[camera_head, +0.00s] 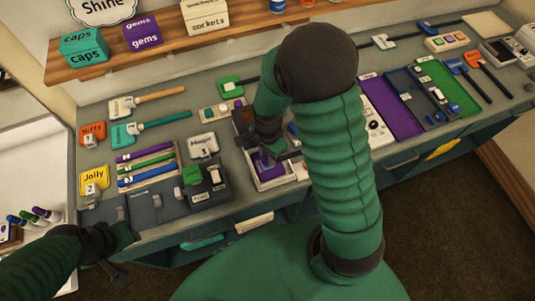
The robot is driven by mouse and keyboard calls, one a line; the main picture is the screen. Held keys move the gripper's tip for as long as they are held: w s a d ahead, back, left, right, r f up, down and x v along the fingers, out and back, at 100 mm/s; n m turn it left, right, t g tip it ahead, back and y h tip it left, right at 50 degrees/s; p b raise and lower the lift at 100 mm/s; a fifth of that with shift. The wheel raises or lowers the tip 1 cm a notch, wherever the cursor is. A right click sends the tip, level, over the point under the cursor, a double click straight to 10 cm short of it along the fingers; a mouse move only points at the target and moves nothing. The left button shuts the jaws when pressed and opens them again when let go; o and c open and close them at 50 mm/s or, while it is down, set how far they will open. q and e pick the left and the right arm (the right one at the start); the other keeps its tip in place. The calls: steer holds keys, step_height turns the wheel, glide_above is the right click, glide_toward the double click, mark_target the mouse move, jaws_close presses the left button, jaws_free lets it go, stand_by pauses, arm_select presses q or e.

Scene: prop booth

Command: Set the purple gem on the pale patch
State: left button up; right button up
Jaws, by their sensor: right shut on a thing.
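My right gripper (270,148) points down over a small white-rimmed tray (284,181) at the front middle of the counter. It is shut on a purple thing (268,166), which I take for the purple gem. The fingers partly cover it, and I cannot tell whether it touches the tray. A pale cream patch (484,23) lies flat on the counter at the far right back, apart from the gripper. My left gripper (126,240) is low at the left, by the counter's front edge. Its fingers are too dark to read.
A shelf (200,45) with purple, teal and white boxes runs behind the counter. Brushes, coloured pens (147,166) and tagged yellow and orange cards lie left. A dark board (155,203) with switches lies front left. Purple (392,108) and green trays with tools fill the right.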

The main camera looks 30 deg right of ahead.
steer(key=shift+f, duration=0.6)
stand_by(0.7)
stand_by(1.0)
steer(key=o, duration=1.2)
steer(key=shift+o, duration=0.2)
step_height(320, 180, up, 8)
steer(key=p, duration=0.8)
